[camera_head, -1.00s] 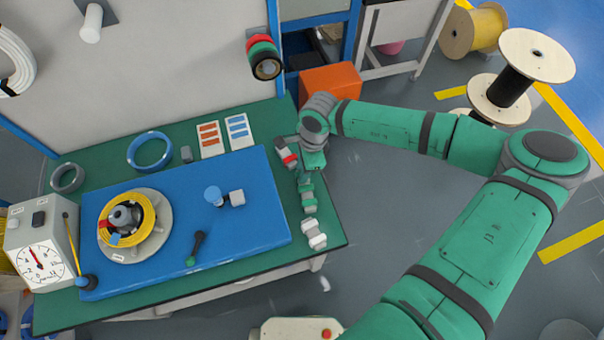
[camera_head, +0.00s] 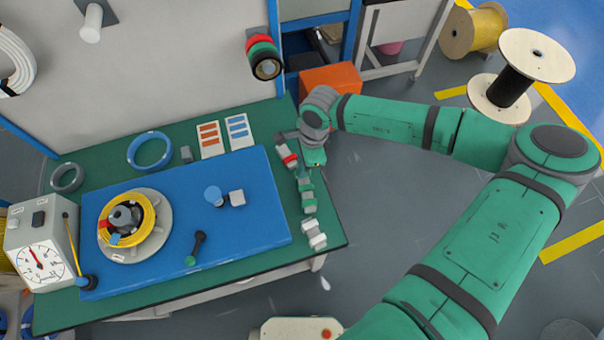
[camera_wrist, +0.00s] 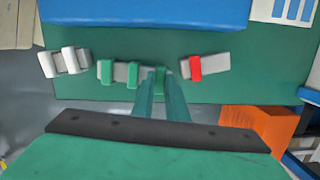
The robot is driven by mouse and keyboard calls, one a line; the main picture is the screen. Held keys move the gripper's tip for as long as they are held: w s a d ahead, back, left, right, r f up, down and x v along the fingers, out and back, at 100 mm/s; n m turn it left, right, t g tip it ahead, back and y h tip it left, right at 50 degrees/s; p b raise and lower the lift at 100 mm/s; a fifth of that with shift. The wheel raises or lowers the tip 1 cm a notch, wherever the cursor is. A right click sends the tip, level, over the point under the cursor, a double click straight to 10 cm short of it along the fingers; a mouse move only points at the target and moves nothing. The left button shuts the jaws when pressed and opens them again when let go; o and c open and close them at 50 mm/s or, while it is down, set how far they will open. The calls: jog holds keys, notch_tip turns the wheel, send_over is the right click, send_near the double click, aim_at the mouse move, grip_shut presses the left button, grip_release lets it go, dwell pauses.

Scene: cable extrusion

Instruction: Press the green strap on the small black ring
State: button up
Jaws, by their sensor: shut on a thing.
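The green straps (camera_wrist: 105,72) sit in a row on a pale grey holder near the right edge of the table. They also show in the head view (camera_head: 307,190). My gripper (camera_wrist: 160,80) reaches down at the red-strap end of this row, its fingers shut on the endmost green strap, which is largely hidden between them. In the head view my wrist hides most of the fingertips. The small black ring (camera_head: 67,178), a dark grey coil, lies flat at the table's far left, well away from my gripper.
A red strap (camera_wrist: 196,68) and white straps (camera_wrist: 68,60) sit on holders either side. The blue mat (camera_head: 260,215) carries a yellow coil (camera_head: 150,228) on a grey disc. A blue ring (camera_head: 150,150) lies behind it. A dial box (camera_head: 38,240) stands left of the mat.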

notch_tip(320, 180, up, 7)
jog(key=shift+f, duration=0.2)
dwell(0.6)
